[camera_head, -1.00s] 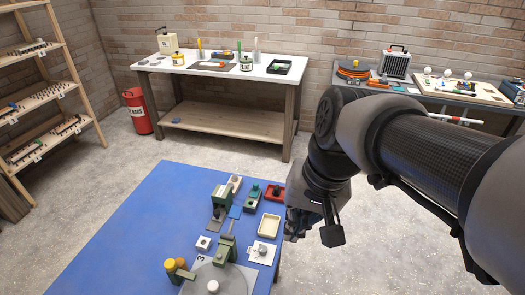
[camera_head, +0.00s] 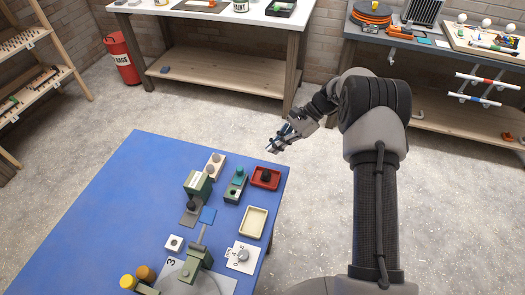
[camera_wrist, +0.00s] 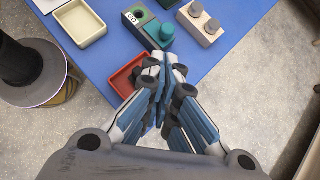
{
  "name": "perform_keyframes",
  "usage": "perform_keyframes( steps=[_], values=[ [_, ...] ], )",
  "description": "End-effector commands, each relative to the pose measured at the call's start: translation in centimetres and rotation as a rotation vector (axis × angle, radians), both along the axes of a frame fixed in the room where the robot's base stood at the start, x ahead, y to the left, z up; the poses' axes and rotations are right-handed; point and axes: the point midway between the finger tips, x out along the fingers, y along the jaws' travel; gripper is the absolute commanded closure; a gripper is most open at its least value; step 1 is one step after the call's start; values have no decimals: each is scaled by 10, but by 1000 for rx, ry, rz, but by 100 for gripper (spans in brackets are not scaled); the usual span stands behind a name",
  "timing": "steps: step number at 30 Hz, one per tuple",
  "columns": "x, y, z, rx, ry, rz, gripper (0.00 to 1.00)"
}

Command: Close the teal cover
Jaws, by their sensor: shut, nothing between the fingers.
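In the wrist view the teal piece (camera_wrist: 160,32) stands beside a dark round opening (camera_wrist: 138,14) in the block (camera_wrist: 148,18). Which part is the cover is not clear. My gripper (camera_head: 275,147) is shut and empty, just off the table's far right corner and apart from the block. In the wrist view my gripper (camera_wrist: 167,62) points toward the teal piece.
A red tray (camera_head: 259,184) with a black knob lies right of the block, nearest my gripper. A beige block (camera_head: 215,164), a green hinged device (camera_head: 197,184) and a cream tray (camera_head: 254,221) stand close by. The table's left part (camera_head: 135,195) is clear.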

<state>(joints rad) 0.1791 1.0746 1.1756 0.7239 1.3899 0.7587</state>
Motion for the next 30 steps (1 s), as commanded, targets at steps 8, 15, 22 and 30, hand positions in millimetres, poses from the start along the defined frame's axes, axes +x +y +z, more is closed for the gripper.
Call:
perform_keyframes(
  steps=[8, 15, 22, 30],
  values=[
    [-1, 12, -24, 19, 29, -21, 100],
    [-10, 43, -55, 18, 29, -19, 100],
    [-17, 66, -76, 17, 28, -20, 100],
    [-18, 73, -80, 17, 27, -22, 100]
  ],
)
